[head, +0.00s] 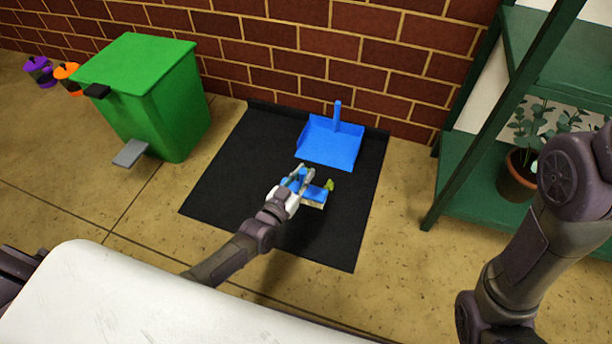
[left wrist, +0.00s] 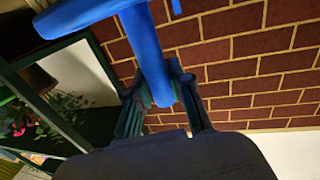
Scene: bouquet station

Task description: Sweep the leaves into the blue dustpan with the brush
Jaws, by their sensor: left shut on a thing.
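The blue dustpan (head: 331,146) lies on a black mat (head: 232,172) near the brick wall, its handle upright at the back and its open side towards me. My left gripper (head: 301,176) is shut on the blue brush (head: 316,195), whose pale bristles are low over the mat, in front of the dustpan. In the left wrist view the blue brush handle (left wrist: 152,58) is between the fingers. A green leaf (head: 329,185) shows at the brush's far right edge. I cannot tell whether more leaves are hidden behind the brush. My right gripper is out of view.
A green bin (head: 152,95) with a grey pedal stands left of the mat. Orange (head: 66,71) and purple (head: 41,72) pots are farther left. A green shelf (head: 470,178) with a potted plant (head: 517,175) stands at right. The mat around the brush is mostly clear.

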